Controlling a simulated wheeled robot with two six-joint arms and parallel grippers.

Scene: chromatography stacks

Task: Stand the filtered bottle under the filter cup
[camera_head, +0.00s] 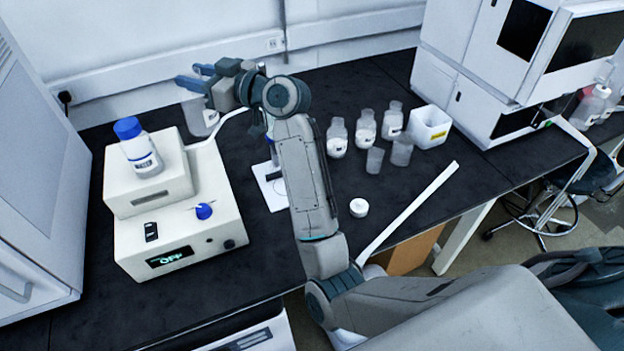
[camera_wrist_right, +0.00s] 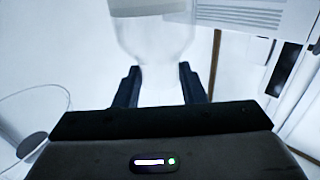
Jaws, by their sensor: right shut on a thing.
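My right gripper (camera_head: 197,76) reaches in over the back of the bench with its fingers pointing left. In the right wrist view, its two dark fingers (camera_wrist_right: 160,87) are shut around the narrow neck of a clear bottle (camera_wrist_right: 155,38), with a pale band beyond the neck. In the head view a clear bottle (camera_head: 199,118) with a small label shows just below the fingers, behind the white instrument. A stand with a white base plate (camera_head: 272,190) is partly hidden by my right arm. I cannot make out the filter cup. My left gripper is not in view.
A stacked white instrument (camera_head: 180,232) carries a blue-capped bottle (camera_head: 137,148); a white tube (camera_head: 228,119) rises behind it. Right of my arm stand several clear bottles (camera_head: 366,127), small beakers (camera_head: 375,160), a white box (camera_head: 429,126) and a white cap (camera_head: 359,208).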

